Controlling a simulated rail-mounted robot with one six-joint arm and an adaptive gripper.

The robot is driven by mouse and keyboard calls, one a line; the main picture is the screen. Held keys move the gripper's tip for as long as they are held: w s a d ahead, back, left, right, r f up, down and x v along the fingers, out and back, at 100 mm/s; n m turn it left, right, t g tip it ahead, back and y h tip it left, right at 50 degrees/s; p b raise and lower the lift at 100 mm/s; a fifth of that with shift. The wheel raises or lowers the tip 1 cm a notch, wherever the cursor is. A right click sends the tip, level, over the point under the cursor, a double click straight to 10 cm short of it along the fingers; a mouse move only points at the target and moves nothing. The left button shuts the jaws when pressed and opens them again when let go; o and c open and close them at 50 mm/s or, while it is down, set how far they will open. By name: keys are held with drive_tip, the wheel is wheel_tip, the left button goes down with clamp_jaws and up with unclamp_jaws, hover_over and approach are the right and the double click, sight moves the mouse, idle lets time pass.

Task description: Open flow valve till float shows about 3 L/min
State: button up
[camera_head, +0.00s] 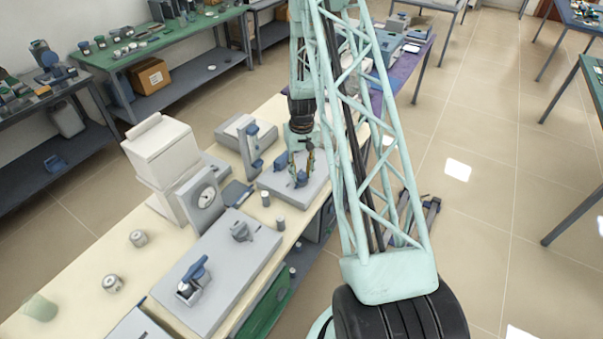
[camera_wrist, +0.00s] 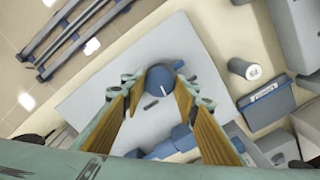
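A round blue knob (camera_wrist: 160,80) with a white pointer line stands on a pale grey panel (camera_wrist: 85,103). In the wrist view it lies between the two gold-padded fingers of my gripper (camera_wrist: 158,88). The fingers are spread on either side of it; I cannot tell whether they touch it. In the head view my gripper (camera_head: 304,163) points down over the panel (camera_head: 318,190), with the blue knob (camera_head: 301,180) at its tips. An upright blue-grey fixture (camera_head: 250,150) stands left of it, perhaps the flow meter. No float or scale is readable.
A white box-shaped furnace (camera_head: 160,150) and a dial gauge unit (camera_head: 204,198) stand left of the panel. Another panel with a blue handle (camera_head: 193,275) lies nearer.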

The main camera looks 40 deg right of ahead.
sight(301, 175)
drive_tip(key=c, duration=0.4)
drive_tip(key=shift+o, duration=0.2)
drive_tip(key=shift+f+n+b, duration=0.1)
drive_tip(key=shift+n+b, duration=0.7)
drive_tip(key=shift+b, duration=0.5)
drive_tip(key=shift+n+b, duration=0.9)
drive_tip(key=shift+b, duration=0.1)
drive_tip(key=o, duration=0.8)
drive_tip(key=shift+o, duration=0.2)
drive_tip(key=shift+r, duration=0.25)
wheel_tip(301, 175, up, 12)
drive_tip(key=shift+f, duration=0.15)
